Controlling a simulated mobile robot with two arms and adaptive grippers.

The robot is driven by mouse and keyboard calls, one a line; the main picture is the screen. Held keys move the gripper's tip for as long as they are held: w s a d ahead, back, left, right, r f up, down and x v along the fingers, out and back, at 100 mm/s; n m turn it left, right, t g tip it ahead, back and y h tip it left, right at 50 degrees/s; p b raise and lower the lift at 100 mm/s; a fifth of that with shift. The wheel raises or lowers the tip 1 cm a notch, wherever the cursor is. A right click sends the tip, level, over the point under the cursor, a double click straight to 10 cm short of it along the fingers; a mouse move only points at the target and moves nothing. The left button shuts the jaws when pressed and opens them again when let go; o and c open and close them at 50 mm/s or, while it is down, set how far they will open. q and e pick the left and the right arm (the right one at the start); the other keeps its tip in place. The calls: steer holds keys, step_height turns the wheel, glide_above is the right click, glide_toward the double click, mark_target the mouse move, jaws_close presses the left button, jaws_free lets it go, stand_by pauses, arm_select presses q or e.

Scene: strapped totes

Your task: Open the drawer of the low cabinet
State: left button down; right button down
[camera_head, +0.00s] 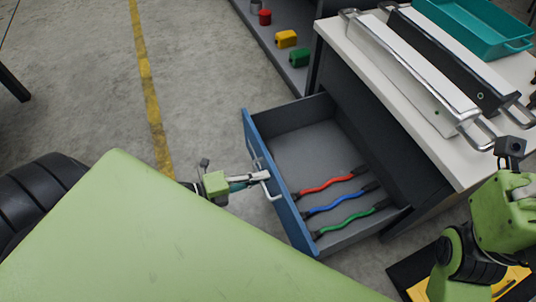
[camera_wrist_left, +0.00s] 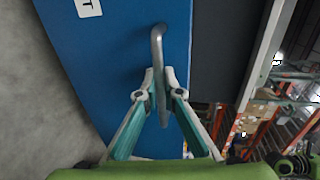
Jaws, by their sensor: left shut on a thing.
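The low cabinet (camera_head: 385,105) has a white top and dark grey sides. Its drawer, with a blue front (camera_head: 284,208), stands well out from the cabinet, its grey inside showing. Red, blue and green straps (camera_head: 347,218) with dark ends lie in the drawer. My left gripper (camera_head: 262,177) is shut on the drawer's metal handle (camera_head: 270,189). In the left wrist view the fingers (camera_wrist_left: 160,88) close around the handle bar (camera_wrist_left: 157,45) in front of the blue drawer front (camera_wrist_left: 125,35). My right arm shows at the lower right; its fingertips cannot be made out.
A teal tote (camera_head: 478,28) and long pieces with metal handles (camera_head: 415,75) sit on the cabinet top. A low shelf behind holds small red, yellow (camera_head: 286,39) and green items. Open concrete floor with a yellow line (camera_head: 146,80) lies left of the drawer.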

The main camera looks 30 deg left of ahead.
arm_select(q)
steer(key=shift+s+a, duration=0.35)
steer(key=shift+s, duration=0.05)
steer(key=c, duration=2.5)
jaws_free()
steer(key=v, duration=1.2)
steer(key=shift+f, duration=0.1)
